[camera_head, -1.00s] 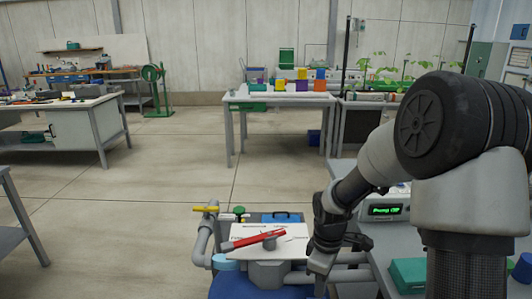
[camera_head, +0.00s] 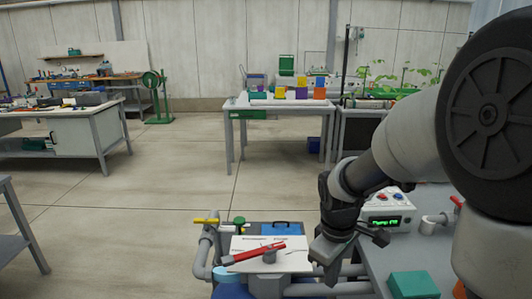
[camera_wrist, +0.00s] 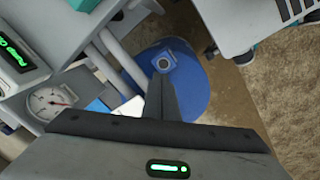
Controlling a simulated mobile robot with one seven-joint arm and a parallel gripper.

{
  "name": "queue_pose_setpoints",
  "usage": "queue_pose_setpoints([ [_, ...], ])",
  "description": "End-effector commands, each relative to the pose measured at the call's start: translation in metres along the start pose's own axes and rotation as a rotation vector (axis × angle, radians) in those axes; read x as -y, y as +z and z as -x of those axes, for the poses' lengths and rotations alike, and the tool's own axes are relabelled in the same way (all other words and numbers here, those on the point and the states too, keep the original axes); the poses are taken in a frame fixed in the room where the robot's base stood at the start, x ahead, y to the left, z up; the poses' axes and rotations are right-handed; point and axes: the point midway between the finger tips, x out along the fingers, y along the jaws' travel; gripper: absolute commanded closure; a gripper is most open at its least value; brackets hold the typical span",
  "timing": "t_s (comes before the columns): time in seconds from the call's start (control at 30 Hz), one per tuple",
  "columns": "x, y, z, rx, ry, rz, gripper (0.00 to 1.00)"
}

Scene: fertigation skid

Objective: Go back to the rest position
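My gripper (camera_head: 326,250) hangs at the right side of the skid in the head view, above the pipes and just right of the white placard. In the wrist view its dark fingers (camera_wrist: 163,98) are together in the middle, with nothing seen between them. A red valve handle (camera_head: 252,254) lies slantwise over the white placard (camera_head: 290,262), apart from my gripper. A blue rounded part (camera_wrist: 195,85) lies beneath the fingers in the wrist view.
A pump controller with a green display (camera_head: 386,222) stands right of my gripper on a grey bench, with a teal box (camera_head: 413,285) nearer. A yellow valve handle (camera_head: 206,220) is on the left pipe. A gauge (camera_wrist: 50,101) shows in the wrist view. The floor at left is open.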

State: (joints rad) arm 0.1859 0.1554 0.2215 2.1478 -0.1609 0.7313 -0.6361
Motion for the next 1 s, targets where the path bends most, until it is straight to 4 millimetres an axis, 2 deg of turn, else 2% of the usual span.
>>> queue_pose_setpoints([
  [0.03,0.004,0.008,0.027,-0.023,0.04,-0.065,1.0],
  [0.1,0.013,0.02,0.056,-0.054,0.074,-0.172,1.0],
  [0.2,0.028,0.039,0.092,-0.113,0.11,-0.322,1.0],
  [0.3,0.044,0.055,0.117,-0.175,0.124,-0.449,1.0],
  [0.5,0.07,0.078,0.145,-0.278,0.118,-0.63,1.0],
  [0.77,0.098,0.099,0.166,-0.392,0.078,-0.798,1.0],
  [0.8,0.093,0.097,0.185,-0.384,0.079,-0.794,1.0],
  [1.0,0.087,0.095,0.228,-0.38,0.08,-0.791,1.0],
])
